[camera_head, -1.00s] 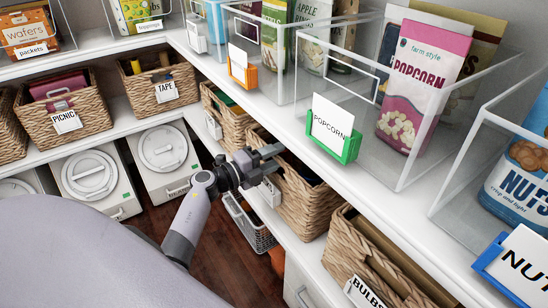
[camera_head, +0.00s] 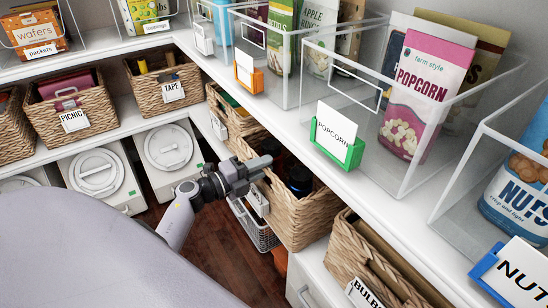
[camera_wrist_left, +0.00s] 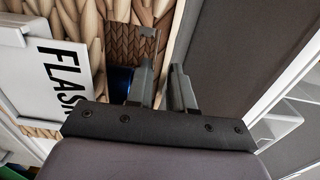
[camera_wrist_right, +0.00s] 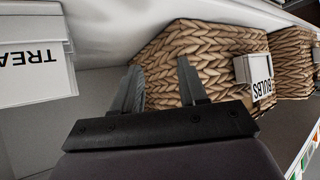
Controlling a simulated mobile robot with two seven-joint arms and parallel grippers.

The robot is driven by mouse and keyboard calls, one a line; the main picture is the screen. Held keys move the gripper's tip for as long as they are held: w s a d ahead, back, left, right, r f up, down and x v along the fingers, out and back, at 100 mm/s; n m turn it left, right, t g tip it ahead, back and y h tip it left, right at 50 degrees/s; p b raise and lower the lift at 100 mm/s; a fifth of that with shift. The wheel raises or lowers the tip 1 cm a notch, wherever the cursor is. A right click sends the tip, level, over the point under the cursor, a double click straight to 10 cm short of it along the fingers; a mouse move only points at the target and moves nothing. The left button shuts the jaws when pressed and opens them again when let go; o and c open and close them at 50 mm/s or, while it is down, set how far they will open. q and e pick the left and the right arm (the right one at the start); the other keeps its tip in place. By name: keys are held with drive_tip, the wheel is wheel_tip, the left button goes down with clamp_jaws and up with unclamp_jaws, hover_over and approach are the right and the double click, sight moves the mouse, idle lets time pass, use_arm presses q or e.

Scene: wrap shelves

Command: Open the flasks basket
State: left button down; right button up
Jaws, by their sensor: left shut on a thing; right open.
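The flasks basket (camera_head: 300,215) is a woven wicker basket on the lower right shelf, with dark flasks (camera_head: 299,180) inside. It juts out past the shelf front. Its white label also shows in the left wrist view (camera_wrist_left: 55,75), reading "FLAS" with the rest cut off. My left gripper (camera_head: 262,165) is shut on the front rim of this basket. In the left wrist view, the gripper's fingers (camera_wrist_left: 162,78) are close together beside the label. My right gripper (camera_wrist_right: 160,70) is open and empty before a wicker basket side (camera_wrist_right: 205,62); it is not visible in the head view.
The bulbs basket (camera_head: 350,255) stands nearer on the same shelf. A grey crate (camera_head: 254,228) sits below. Clear bins with popcorn (camera_head: 425,95) and nuts (camera_head: 515,190) fill the upper shelf. The tape basket (camera_head: 165,90) is at the back. Wood floor (camera_head: 215,250) is open in the aisle.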

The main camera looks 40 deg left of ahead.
use_arm(q)
drive_tip(key=p+v, duration=0.2)
drive_tip(key=v, duration=1.4)
drive_tip(key=c, duration=1.1)
unclamp_jaws()
drive_tip(key=v, duration=0.7)
